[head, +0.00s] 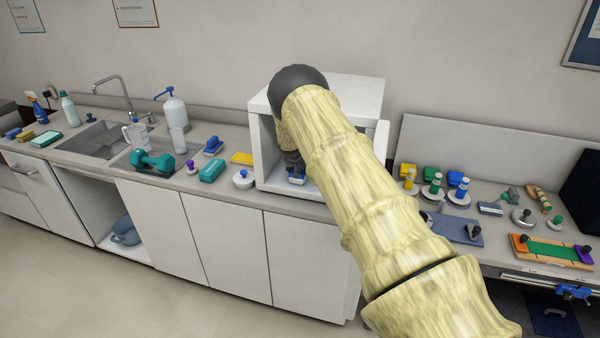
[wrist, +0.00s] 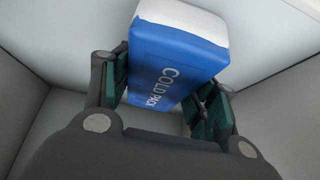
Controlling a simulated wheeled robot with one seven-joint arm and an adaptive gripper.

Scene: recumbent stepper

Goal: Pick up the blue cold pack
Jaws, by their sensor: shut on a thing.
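The blue cold pack (wrist: 178,60) is a block with a blue body, a white end and the words COLD PACK on its face. In the wrist view it sits between the two dark fingers of my gripper (wrist: 165,88), which is shut on it. My arm hides much of the box's right side. I cannot tell whether the pack touches the box floor.
Pale box walls (wrist: 285,65) stand close around my gripper. Left of the box are a white round pot (head: 243,181), a teal block (head: 212,171) and teal dumbbells (head: 152,161). Several small objects crowd the right table. The floor in front is clear.

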